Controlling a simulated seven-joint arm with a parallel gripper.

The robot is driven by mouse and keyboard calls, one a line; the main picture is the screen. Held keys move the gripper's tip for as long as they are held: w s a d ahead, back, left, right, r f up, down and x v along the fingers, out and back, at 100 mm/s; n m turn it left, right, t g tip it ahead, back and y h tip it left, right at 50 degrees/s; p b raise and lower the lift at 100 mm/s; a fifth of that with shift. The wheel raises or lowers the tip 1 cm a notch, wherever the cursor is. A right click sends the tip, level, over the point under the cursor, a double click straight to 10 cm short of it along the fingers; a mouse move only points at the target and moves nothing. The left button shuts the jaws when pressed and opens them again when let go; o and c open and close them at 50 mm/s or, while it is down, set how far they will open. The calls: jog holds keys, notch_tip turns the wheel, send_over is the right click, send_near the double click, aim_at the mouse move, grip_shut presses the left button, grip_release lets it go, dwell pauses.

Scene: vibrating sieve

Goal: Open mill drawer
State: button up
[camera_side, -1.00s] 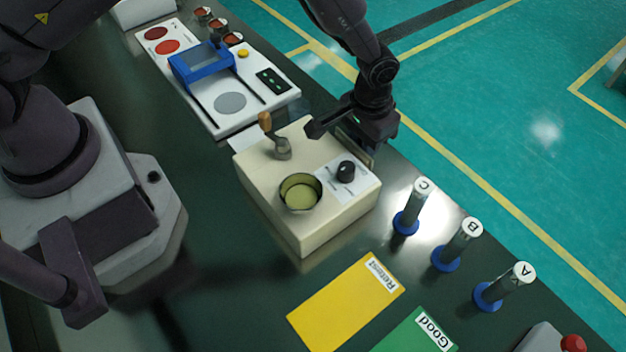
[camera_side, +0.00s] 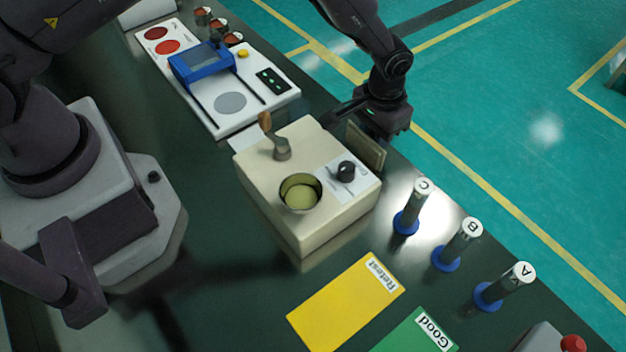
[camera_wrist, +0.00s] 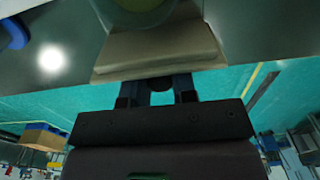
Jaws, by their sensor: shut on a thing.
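The mill (camera_side: 310,235) is a cream box with a crank, a round cup and a black knob on top. The drawer's flat front panel (camera_side: 366,147) stands out from the mill's far right side, with a gap between them, so the drawer is partly open. My gripper (camera_side: 376,122) is at the outer face of that panel, its fingertips mostly hidden. In the wrist view my gripper (camera_wrist: 158,92) has its two fingers on either side of the drawer handle (camera_wrist: 159,84), shut on it, just below the cream drawer front (camera_wrist: 160,68). The drawer's inside is not visible.
A white sieve panel with a blue frame (camera_side: 203,62) lies behind the mill. A yellow Retest mat (camera_side: 340,305) and a green Good mat (camera_side: 412,335) lie in front. Beyond the table edge is open floor.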

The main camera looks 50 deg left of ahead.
jog(key=shift+w, duration=1.45)
jog(key=shift+w, duration=0.7)
jog(key=shift+s, duration=0.35)
jog(key=shift+w, duration=0.1)
jog(key=shift+w, duration=0.25)
